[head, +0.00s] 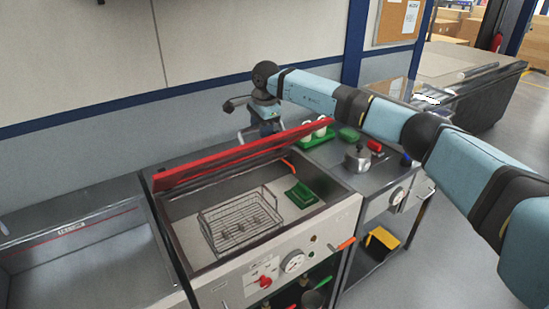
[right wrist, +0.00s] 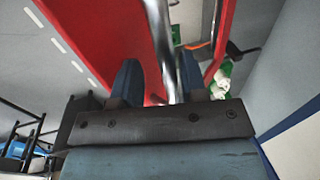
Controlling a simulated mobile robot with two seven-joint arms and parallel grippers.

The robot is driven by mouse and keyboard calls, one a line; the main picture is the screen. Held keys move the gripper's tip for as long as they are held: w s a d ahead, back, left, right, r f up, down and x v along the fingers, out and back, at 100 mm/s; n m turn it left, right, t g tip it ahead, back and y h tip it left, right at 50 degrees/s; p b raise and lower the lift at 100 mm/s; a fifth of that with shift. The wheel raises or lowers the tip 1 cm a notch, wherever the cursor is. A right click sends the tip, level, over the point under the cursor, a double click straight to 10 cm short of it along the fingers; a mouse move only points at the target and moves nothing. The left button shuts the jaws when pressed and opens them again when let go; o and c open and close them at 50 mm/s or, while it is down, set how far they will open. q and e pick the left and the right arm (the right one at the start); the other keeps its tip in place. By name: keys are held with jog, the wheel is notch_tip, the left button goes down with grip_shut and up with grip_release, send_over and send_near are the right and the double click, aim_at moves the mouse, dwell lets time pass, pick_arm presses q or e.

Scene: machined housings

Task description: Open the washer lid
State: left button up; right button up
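The washer (head: 335,215) is a grey metal tank in the head view, with its inside visible. Its red-edged lid (head: 225,158) stands raised and tilted along the back of the opening. My right arm reaches over from the right, and its gripper (head: 268,128) is behind the lid near its right end. In the right wrist view, the fingers of my right gripper (right wrist: 160,82) are apart, with a shiny metal bar (right wrist: 160,35) running between them beside the red lid (right wrist: 105,35). A gap shows beside the left finger. My left gripper is not in view.
A wire basket (head: 240,220) and a green tray (head: 301,195) are inside the washer. A metal pot (head: 357,158) and a green tray with white items (head: 316,134) are on the right counter. A wall (head: 80,60) is close behind; an empty basin (head: 90,265) is left.

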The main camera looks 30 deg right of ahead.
aim_at(270, 141)
jog(key=s+f, duration=0.4)
jog(key=shift+s+d+f, duration=0.1)
jog(key=shift+d+f, duration=0.1)
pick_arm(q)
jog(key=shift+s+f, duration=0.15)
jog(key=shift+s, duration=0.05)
pick_arm(e)
jog(key=shift+s+f, duration=0.45)
jog(key=shift+f, duration=0.2)
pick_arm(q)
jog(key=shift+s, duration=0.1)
